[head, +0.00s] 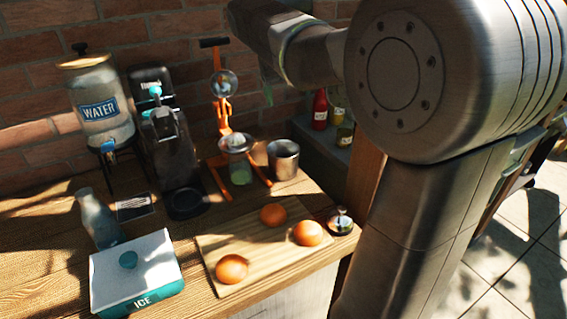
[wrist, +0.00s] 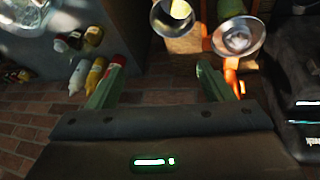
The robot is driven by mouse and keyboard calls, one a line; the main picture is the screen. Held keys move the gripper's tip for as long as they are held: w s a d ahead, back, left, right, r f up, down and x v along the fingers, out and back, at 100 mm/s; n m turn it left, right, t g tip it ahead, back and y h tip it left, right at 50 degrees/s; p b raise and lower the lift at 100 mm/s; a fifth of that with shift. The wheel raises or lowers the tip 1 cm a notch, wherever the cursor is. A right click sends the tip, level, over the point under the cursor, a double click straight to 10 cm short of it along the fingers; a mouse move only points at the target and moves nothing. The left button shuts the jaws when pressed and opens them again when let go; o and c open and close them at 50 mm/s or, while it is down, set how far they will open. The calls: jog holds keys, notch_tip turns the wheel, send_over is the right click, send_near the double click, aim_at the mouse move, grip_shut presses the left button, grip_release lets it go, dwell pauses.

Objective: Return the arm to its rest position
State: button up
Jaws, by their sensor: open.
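My gripper (wrist: 160,80) shows in the wrist view with its two green fingers spread apart and nothing between them. It is above the counter's edge, near the metal cup (wrist: 160,22) and the orange-framed juicer's bowl (wrist: 239,37). In the head view my arm fills the upper right and stands folded up beside the counter (head: 50,248). The gripper itself is mostly hidden there; only a bit of green shows near the juicer's top. The metal cup (head: 283,160) stands upright to the right of the orange juicer (head: 224,120).
A wooden board (head: 205,243) holds three orange fruits. A water dispenser (head: 95,100), black machine (head: 165,140), glass carafe (head: 97,220) and ICE box (head: 135,270) stand at left. Bottles (head: 320,110) sit on a lower shelf; bottles (wrist: 95,72) also show in the wrist view.

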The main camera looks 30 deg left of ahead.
jog(key=x, duration=1.3)
jog(key=shift+w+r+p, duration=0.1)
jog(key=shift+r+p, duration=2.05)
jog(key=shift+r, duration=0.1)
